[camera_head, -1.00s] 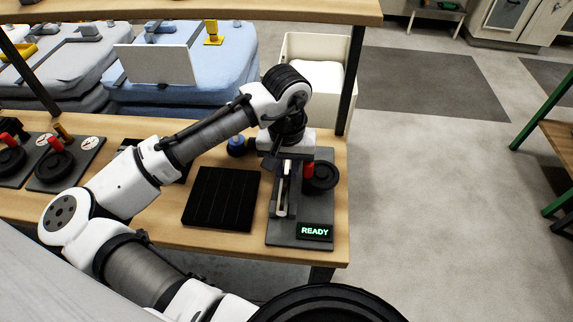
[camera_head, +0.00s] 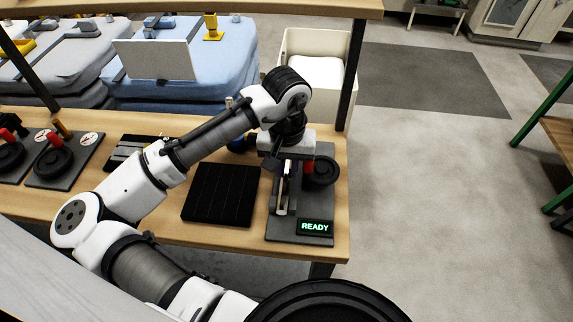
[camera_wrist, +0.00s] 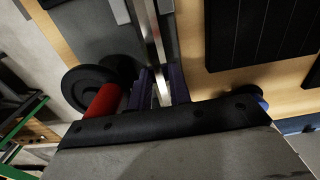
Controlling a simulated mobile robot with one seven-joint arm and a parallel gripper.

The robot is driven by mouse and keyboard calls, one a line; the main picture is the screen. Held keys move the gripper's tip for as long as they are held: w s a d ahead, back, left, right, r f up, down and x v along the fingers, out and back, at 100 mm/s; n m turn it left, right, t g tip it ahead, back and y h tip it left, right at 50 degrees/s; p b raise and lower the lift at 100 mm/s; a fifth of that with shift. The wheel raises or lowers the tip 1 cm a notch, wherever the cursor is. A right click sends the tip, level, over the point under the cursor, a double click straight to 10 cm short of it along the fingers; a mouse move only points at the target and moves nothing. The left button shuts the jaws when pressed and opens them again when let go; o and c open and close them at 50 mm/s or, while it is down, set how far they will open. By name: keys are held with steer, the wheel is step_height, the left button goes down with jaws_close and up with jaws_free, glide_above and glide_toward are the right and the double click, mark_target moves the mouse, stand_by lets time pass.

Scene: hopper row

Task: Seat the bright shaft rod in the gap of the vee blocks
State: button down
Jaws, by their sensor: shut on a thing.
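My gripper (camera_wrist: 162,82) is shut on the bright shaft rod (camera_wrist: 156,35), which runs up and away between the dark fingers in the wrist view. In the head view the rod (camera_head: 284,197) shows as a thin light strip below my wrist, over the grey fixture plate (camera_head: 283,233) at the bench's right end. Pale grey blocks, apparently the vee blocks (camera_wrist: 120,11), flank the rod at the top of the wrist view. I cannot tell whether the rod rests in their gap or is just above it. My wrist hides part of the fixture in the head view.
A black handwheel (camera_head: 322,171) with a red handle (camera_wrist: 104,101) stands beside the rod. A lit READY display (camera_head: 315,227) is at the plate's front. A black grooved pad (camera_head: 222,195) lies to the left. A dark shelf post (camera_head: 352,75) rises behind.

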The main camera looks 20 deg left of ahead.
steer(key=shift+f, duration=0.1)
stand_by(0.4)
steer(key=shift+r+p, duration=0.65)
steer(key=shift+p, duration=0.15)
steer(key=shift+p, duration=0.55)
stand_by(1.2)
steer(key=shift+f, duration=0.15)
steer(key=shift+f+b, duration=0.45)
